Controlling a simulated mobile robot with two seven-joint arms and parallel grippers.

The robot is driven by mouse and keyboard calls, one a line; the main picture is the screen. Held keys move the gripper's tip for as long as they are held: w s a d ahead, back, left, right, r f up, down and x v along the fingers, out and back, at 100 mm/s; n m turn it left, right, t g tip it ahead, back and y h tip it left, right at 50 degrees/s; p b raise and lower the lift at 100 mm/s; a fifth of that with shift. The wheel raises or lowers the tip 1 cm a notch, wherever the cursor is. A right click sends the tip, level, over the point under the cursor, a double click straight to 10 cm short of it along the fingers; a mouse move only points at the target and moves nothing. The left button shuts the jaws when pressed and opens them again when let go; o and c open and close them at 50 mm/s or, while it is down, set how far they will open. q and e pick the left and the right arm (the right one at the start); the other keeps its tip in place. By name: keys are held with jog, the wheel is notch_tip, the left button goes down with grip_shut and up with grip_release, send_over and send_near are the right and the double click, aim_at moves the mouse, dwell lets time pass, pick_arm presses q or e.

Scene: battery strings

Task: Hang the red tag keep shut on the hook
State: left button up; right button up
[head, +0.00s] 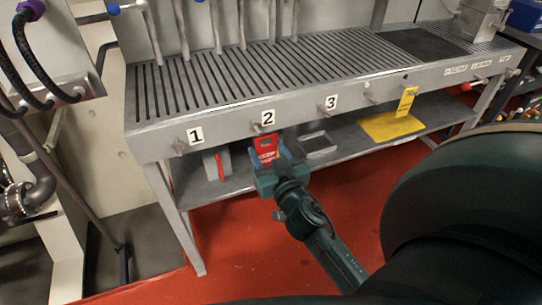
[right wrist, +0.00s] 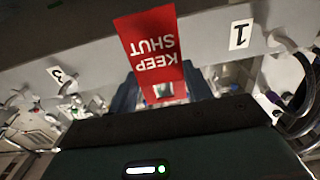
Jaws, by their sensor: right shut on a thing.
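The red tag (head: 266,146) with white "KEEP SHUT" lettering is upright just in front of the bench's front rail, under the label 2. My right gripper (head: 268,172) is shut on its lower part. In the right wrist view the red tag (right wrist: 150,45) appears upside down between the fingers of my right gripper (right wrist: 162,92). Hook 2 (head: 257,128) shows at the tag's top left in the head view. I cannot tell whether the tag's hole is around it or only near it. My left gripper is not in view.
Hook 1 (head: 180,146) and hook 3 (head: 322,108) stick out of the rail on either side. A yellow tag (head: 406,102) hangs farther right. The lower shelf holds a grey tray (head: 318,145) and a yellow sheet (head: 392,125). Red floor lies in front.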

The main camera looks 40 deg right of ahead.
jog(key=shift+x, duration=2.35)
jog(key=shift+w+d+f+b, duration=0.1)
jog(key=shift+w+f+b, duration=0.3)
jog(key=shift+w+f, duration=0.3)
jog(key=o, duration=1)
jog(key=shift+s, duration=0.1)
